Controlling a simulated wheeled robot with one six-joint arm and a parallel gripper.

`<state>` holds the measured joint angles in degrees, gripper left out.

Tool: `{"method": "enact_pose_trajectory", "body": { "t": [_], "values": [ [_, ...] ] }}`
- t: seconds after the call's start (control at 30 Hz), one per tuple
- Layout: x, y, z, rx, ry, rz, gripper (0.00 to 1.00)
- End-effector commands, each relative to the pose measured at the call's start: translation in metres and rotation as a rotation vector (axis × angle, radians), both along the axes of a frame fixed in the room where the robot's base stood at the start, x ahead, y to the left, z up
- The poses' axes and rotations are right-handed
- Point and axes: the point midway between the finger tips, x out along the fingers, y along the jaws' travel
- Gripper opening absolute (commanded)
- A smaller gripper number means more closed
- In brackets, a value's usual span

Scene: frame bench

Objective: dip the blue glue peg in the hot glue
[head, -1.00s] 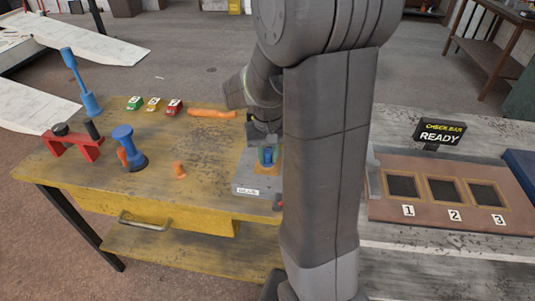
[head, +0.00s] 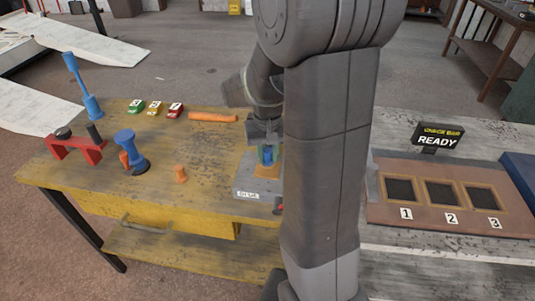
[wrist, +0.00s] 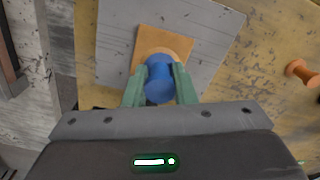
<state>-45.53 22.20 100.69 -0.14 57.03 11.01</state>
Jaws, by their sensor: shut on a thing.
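The blue glue peg (head: 267,157) is upright between the green fingers of my gripper (head: 266,154), which is shut on it. In the wrist view, the peg (wrist: 160,80) shows between the fingertips (wrist: 160,84), with its blue end toward the camera. It stands over an orange-brown square (head: 266,173) on the grey glue plate (head: 250,187), and that square (wrist: 190,45) shows around the peg in the wrist view. I cannot tell whether the peg's lower end touches the glue. My arm hides the plate's right side in the head view.
A numbered board (head: 420,218) and a READY sign (head: 437,138) are at right.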

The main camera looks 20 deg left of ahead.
Motion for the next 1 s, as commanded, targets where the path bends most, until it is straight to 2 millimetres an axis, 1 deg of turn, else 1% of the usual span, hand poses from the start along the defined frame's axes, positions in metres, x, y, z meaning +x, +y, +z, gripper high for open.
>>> {"method": "enact_pose_trajectory", "body": {
  "t": [0.03, 0.53, 0.87, 0.93, 1.0],
  "values": [
    [0.0, 0.0, 0.008, 0.001, -0.001, 0.0, 0.03],
    [0.0, 0.0, 0.047, 0.0, 0.0, 0.0, 0.03],
    [0.0, 0.0, 0.048, 0.0, 0.0, 0.0, 0.03],
    [0.002, -0.001, 0.047, -0.001, 0.001, -0.005, 0.03],
    [0.008, -0.005, 0.045, -0.001, 0.001, -0.022, 0.03]
  ]
}}
